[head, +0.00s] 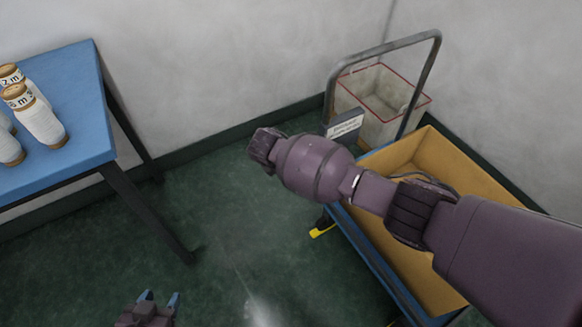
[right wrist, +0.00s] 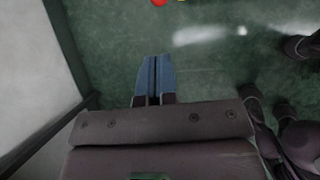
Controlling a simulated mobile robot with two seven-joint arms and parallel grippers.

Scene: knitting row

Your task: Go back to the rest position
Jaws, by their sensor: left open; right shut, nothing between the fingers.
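My left gripper (head: 160,298) is at the bottom of the head view, low over the green floor. Its two blue fingertips are apart, with nothing between them. My right arm reaches in from the right across the trolley, and its fingers cannot be made out in the head view. In the right wrist view, the blue fingers of my right gripper (right wrist: 153,80) are together and empty over the floor.
A blue table (head: 68,68) with several white yarn cones (head: 38,121) stands at left. A trolley (head: 438,62) carrying an ochre crate (head: 470,165) stands under my right arm. A pale red-rimmed bin (head: 375,95) is behind it. Floor between table and trolley is clear.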

